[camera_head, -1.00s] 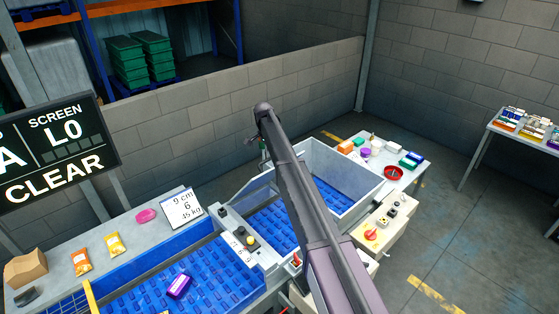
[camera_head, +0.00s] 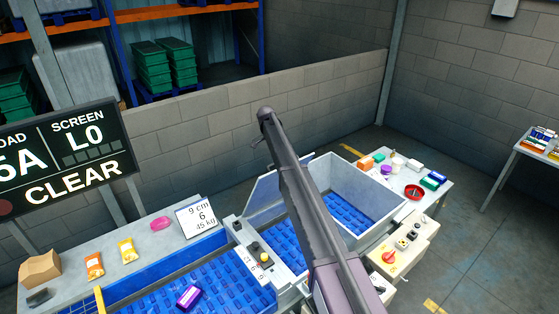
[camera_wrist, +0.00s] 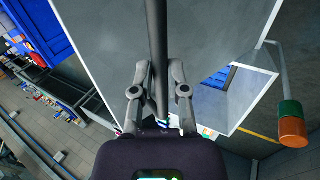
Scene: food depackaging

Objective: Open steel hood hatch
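The grey steel hood hatch (camera_head: 268,192) stands tilted up beside the open steel box of the hood (camera_head: 372,182) in the head view. In the wrist view its grey panel (camera_wrist: 105,45) with white edges fills much of the upper picture. A dark handle bar (camera_wrist: 157,35) runs down between the two fingers of my gripper (camera_wrist: 158,68). The fingers lie close on both sides of the bar and look shut on it.
A blue conveyor (camera_head: 225,285) with a purple pack (camera_head: 188,296) lies in front. A control box with a red knob (camera_head: 389,257) stands at the right, before a table (camera_head: 437,185) of small items. A low block wall (camera_head: 250,112) runs behind.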

